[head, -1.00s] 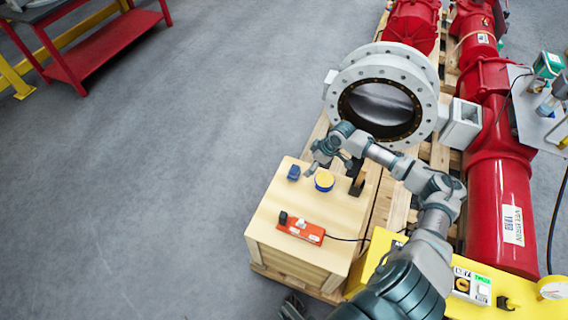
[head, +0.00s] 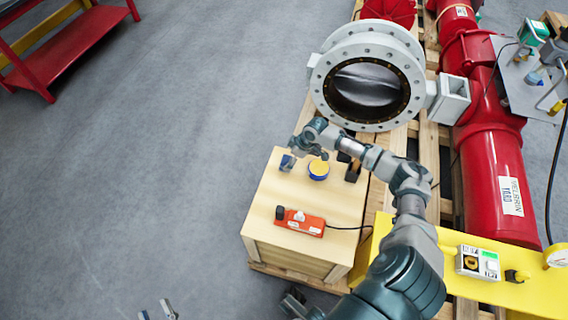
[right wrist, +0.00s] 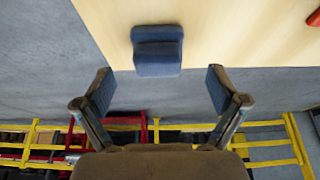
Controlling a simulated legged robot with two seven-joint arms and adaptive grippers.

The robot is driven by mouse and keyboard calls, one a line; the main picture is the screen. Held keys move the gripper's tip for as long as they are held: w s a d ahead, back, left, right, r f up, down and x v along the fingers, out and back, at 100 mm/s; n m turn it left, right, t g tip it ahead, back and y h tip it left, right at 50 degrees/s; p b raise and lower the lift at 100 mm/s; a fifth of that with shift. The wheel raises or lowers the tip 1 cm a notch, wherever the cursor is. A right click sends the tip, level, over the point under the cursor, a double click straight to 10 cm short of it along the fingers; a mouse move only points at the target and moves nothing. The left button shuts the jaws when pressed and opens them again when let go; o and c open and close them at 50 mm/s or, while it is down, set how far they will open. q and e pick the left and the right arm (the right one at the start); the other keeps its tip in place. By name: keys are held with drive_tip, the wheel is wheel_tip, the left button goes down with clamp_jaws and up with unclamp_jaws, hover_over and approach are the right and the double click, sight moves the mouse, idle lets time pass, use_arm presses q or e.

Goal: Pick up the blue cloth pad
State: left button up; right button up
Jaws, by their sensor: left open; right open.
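The blue cloth pad (head: 287,162) lies near the back left edge of the light wooden crate top (head: 335,205). In the right wrist view the pad (right wrist: 157,52) looks like a small folded blue block at the crate edge. My right gripper (right wrist: 160,88) is open and empty, its fingers spread wider than the pad. The pad is ahead of the gap between the fingertips, apart from both. In the head view my right gripper (head: 300,150) is just above and beside the pad. My left gripper (head: 156,311) shows only its fingertips at the bottom edge, open and empty over the floor.
A blue and yellow round tin (head: 318,169) stands close right of the pad, with a dark object (head: 352,173) beyond it. An orange device (head: 300,221) with a cable lies nearer. A large flanged valve (head: 367,90) rises behind the crate.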

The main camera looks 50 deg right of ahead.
sight(286, 162)
drive_tip(key=b+x, duration=0.2)
drive_tip(key=x, duration=0.2)
drive_tip(key=shift+w+d+f, duration=0.1)
drive_tip(key=shift+w+f, duration=0.05)
drive_tip(key=shift+f, duration=0.25)
drive_tip(key=shift+w+f, duration=0.1)
drive_tip(key=shift+f, duration=0.05)
use_arm(q)
drive_tip(key=r+t, duration=0.1)
drive_tip(key=s+r+t, duration=0.1)
drive_tip(key=r+t, duration=0.1)
drive_tip(key=s+r+t, duration=0.1)
drive_tip(key=r+t, duration=0.1)
drive_tip(key=shift+s+r+n+h, duration=0.1)
drive_tip(key=shift+s+n+h, duration=0.1)
drive_tip(key=shift+n+h, duration=0.2)
use_arm(e)
drive_tip(key=c, duration=1.2)
